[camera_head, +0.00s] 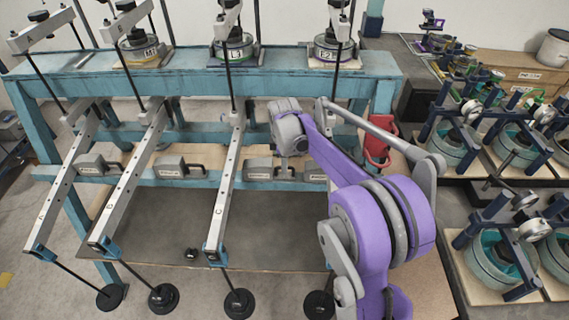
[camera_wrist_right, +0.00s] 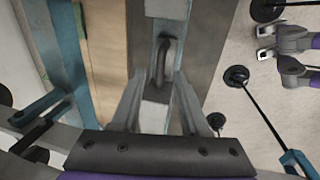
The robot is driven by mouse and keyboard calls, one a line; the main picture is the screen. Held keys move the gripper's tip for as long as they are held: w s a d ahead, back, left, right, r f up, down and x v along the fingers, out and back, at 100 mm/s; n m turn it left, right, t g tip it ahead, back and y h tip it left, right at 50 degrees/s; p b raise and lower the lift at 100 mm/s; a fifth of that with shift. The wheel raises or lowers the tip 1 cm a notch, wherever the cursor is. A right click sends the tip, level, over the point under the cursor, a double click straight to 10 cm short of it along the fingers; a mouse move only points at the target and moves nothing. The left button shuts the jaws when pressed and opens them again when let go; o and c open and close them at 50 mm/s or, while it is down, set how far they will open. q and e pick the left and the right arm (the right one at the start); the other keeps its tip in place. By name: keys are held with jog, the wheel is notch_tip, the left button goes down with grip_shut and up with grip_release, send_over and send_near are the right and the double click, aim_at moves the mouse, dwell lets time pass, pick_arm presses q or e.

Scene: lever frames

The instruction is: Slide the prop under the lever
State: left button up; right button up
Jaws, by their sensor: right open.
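Grey perforated lever bars slope toward me from the blue frame in the head view: the left lever (camera_head: 52,208), the middle lever (camera_head: 130,185) and the right lever (camera_head: 225,190). Another is mostly hidden by my right arm. Grey blocks with dark handles, likely the props, sit on the blue beam: a left block (camera_head: 92,165), a middle block (camera_head: 172,167) and a right block (camera_head: 258,169). In the wrist view my open right gripper (camera_wrist_right: 158,105) has its fingers either side of a grey block with a dark handle (camera_wrist_right: 160,62). Contact is unclear. A gripper (camera_wrist_right: 265,42), apparently my left, shows at the right.
Weights hang on rods from the lever ends, such as one weight (camera_head: 239,303). A dark board (camera_head: 170,225) lies below the beam. A red item (camera_head: 379,140) is on the frame's right leg. Teal ring devices (camera_head: 445,148) crowd the right bench.

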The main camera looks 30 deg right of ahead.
jog(key=shift+w+f, duration=0.1)
jog(key=shift+f, duration=0.55)
grip_shut()
dwell(1.0)
